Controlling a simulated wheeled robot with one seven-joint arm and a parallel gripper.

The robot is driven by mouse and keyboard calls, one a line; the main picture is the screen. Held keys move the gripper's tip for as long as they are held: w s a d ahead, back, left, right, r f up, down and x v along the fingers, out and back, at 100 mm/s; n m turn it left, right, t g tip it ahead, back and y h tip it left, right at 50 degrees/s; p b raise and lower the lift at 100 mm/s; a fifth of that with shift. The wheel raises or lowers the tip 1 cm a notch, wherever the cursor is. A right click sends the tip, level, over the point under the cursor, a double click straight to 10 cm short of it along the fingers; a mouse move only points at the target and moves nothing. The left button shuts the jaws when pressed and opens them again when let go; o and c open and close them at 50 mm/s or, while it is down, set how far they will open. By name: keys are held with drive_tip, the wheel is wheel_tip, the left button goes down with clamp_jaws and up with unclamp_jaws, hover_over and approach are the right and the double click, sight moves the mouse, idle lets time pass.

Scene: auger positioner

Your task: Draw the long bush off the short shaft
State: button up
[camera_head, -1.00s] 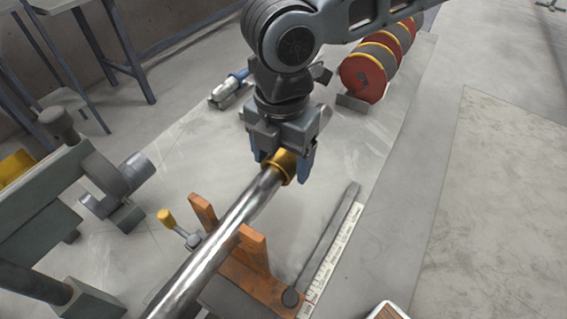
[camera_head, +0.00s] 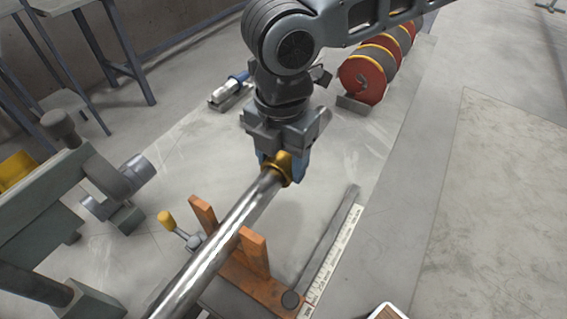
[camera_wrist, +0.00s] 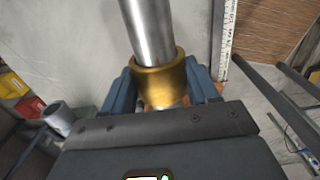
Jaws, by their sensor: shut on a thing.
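A brass-coloured bush (camera_head: 283,168) sits at the upper end of a shiny steel shaft (camera_head: 222,240) in the head view. My gripper (camera_head: 287,172) is shut on the bush, with a blue finger on each side of it. In the wrist view the bush (camera_wrist: 160,82) lies between the blue fingers, and the steel shaft (camera_wrist: 148,30) runs out of its far mouth. The bush is still around or against the shaft's end; how deep the shaft goes inside is hidden.
An orange bracket (camera_head: 252,250) holds the shaft. A yellow-knobbed clamp (camera_head: 167,220) stands left of it. A dark bar and a white scale (camera_head: 335,255) lie to the right. Red and grey spools (camera_head: 365,78) lie behind my gripper.

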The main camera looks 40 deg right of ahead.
idle(0.6)
drive_tip(key=shift+w+d+r+p, duration=0.1)
drive_tip(key=shift+w+d+p, duration=0.4)
drive_tip(key=shift+d, duration=1)
drive_tip(key=shift+w+d+f+p, duration=0.1)
drive_tip(key=shift+w+d+p, duration=0.35)
drive_tip(key=shift+d, duration=1.05)
drive_tip(key=shift+w+d+r+p, duration=0.1)
drive_tip(key=shift+w+d+p, duration=0.35)
drive_tip(key=shift+d, duration=1.05)
drive_tip(key=w+d+p, duration=0.1)
drive_tip(key=w+d, duration=0.2)
drive_tip(key=d, duration=0.8)
drive_tip(key=shift+w+p, duration=0.35)
drive_tip(key=shift+p, duration=0.05)
drive_tip(key=shift+a, duration=0.1)
